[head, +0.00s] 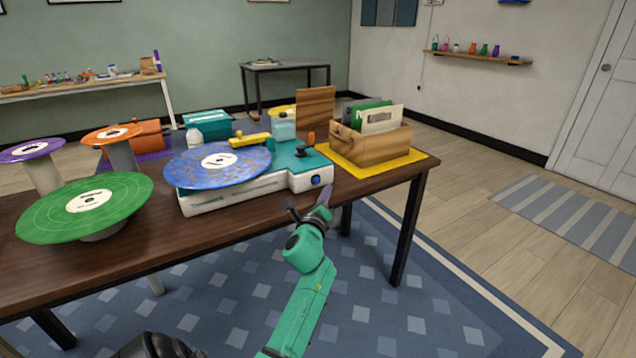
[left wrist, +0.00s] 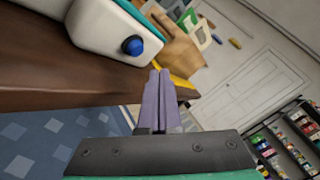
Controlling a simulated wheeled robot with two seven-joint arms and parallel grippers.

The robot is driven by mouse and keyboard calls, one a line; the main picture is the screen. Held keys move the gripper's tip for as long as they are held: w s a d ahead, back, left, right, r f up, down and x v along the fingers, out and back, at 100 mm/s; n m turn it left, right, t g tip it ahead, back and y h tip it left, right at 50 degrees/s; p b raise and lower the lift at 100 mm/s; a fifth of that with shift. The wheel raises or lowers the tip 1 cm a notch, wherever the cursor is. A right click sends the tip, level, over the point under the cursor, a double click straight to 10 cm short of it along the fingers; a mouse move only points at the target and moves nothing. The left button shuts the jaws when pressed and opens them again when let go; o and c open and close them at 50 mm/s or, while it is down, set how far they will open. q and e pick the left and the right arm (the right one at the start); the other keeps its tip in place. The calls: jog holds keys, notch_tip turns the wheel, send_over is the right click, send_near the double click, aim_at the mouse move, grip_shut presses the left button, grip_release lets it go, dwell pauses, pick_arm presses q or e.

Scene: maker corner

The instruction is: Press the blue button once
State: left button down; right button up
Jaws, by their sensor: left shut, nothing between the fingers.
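The blue button (head: 316,180) is a small round knob on the front face of the white and teal record player (head: 235,196), near its right corner. In the left wrist view, the blue button (left wrist: 132,46) sticks out of the white face, up and left of the fingertips. My left gripper (head: 326,192), on the green arm, is just off the table's front edge, close to the button and slightly right of it. Its purple fingers (left wrist: 159,78) are together and empty. They appear apart from the button. My right gripper is in neither view.
A blue record (head: 220,163) lies on the player. A wooden crate of sleeves (head: 372,150) stands on a yellow mat to the right. Green (head: 85,208), orange and purple records stand on the left. The floor right of the table is open.

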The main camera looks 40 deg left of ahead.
pick_arm(q)
jog(key=shift+s+d, duration=0.25)
jog(key=shift+d, duration=0.4)
jog(key=shift+s+d, duration=0.2)
jog(key=shift+d, duration=0.45)
